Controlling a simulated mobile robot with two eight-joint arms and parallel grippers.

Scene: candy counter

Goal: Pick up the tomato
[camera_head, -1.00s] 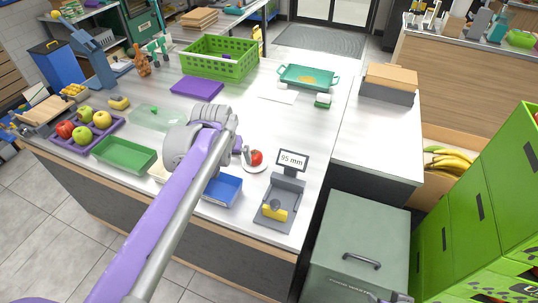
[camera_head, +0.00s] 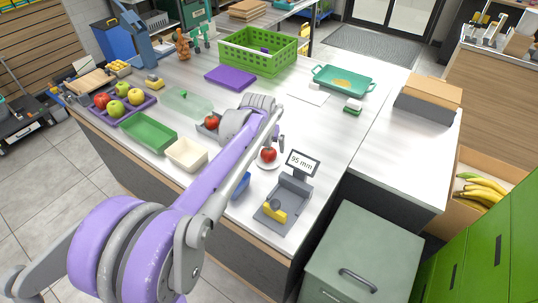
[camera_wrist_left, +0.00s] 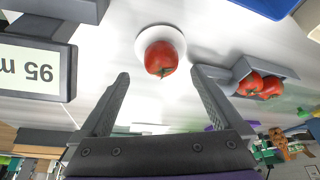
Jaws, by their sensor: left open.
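A red tomato (camera_head: 268,155) sits on a small white plate (camera_head: 259,164) on the counter, just left of the scale. The left wrist view shows the tomato (camera_wrist_left: 161,58) on its plate (camera_wrist_left: 177,37), ahead of and between the spread fingers. My left gripper (camera_head: 278,141) is open and empty, close behind the tomato in the head view and apart from it. Its two fingers also show in the left wrist view (camera_wrist_left: 160,82). More tomatoes (camera_wrist_left: 262,86) lie in a grey tray (camera_wrist_left: 286,69); one shows beside my left arm in the head view (camera_head: 211,122). My right gripper is out of view.
The grey scale (camera_head: 272,204), with its "95 mm" display (camera_head: 302,164), stands close to the plate. A blue tray (camera_head: 241,186) is partly hidden by my left arm. Clear counter lies behind the plate, towards the teal tray (camera_head: 343,79).

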